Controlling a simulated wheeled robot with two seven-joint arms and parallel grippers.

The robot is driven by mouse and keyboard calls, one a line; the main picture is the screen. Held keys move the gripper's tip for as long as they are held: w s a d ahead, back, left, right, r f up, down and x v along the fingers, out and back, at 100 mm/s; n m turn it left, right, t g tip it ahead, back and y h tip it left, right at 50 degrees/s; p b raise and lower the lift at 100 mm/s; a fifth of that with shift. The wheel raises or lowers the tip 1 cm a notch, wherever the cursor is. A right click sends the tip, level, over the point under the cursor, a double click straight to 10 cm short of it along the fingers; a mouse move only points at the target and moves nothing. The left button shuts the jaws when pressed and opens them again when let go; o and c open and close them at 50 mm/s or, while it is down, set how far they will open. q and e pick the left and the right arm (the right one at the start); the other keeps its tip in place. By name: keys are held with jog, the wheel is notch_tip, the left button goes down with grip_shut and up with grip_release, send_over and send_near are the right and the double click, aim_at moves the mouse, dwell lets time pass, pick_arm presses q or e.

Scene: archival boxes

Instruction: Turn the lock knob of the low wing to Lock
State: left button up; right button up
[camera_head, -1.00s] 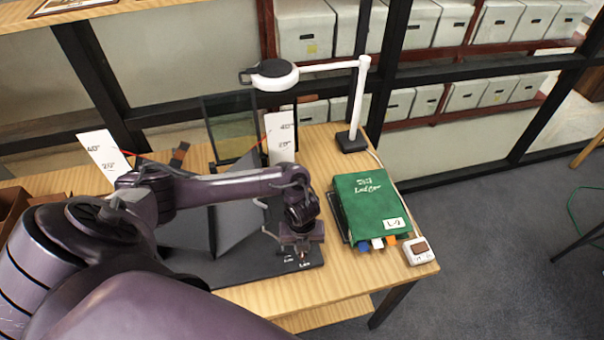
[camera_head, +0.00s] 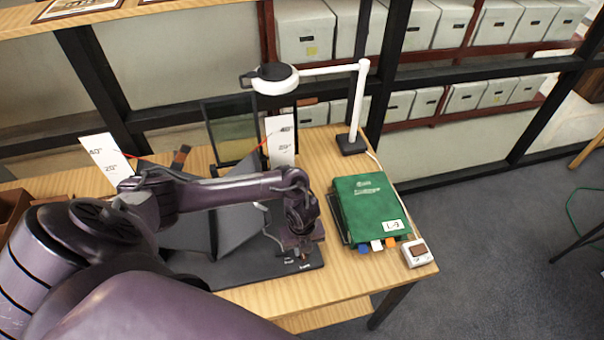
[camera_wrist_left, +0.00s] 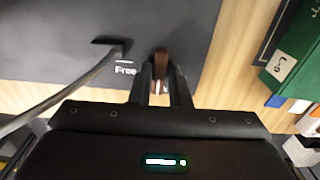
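A dark grey cradle with tilted wing panels (camera_head: 240,232) stands on a dark base plate (camera_head: 250,268) on the table. The brown lock knob (camera_wrist_left: 161,58) shows in the left wrist view near the plate's edge. The white word "Free" (camera_wrist_left: 125,71) is just left of it; the "Lock" label cannot be made out there. My left gripper (camera_wrist_left: 161,75) points down at the knob, its two fingers close against the knob's sides. In the head view, my left gripper (camera_head: 302,248) is over the plate's right front corner and hides the knob. My right gripper is out of view.
A green box (camera_head: 366,205) with colored tabs and a small white device (camera_head: 417,252) lie right of the plate. A white lamp (camera_head: 356,110) stands behind. White scale cards (camera_head: 106,160) rise at the back. A grey rod (camera_wrist_left: 60,95) runs left of the gripper.

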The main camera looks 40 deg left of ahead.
pick_arm(q)
jog(key=o, duration=0.3)
jog(key=shift+o, duration=0.2)
notch_tip(320, 180, up, 8)
jog(key=shift+f+b, duration=0.1)
jog(key=shift+b, duration=0.35)
jog(key=shift+s, duration=0.15)
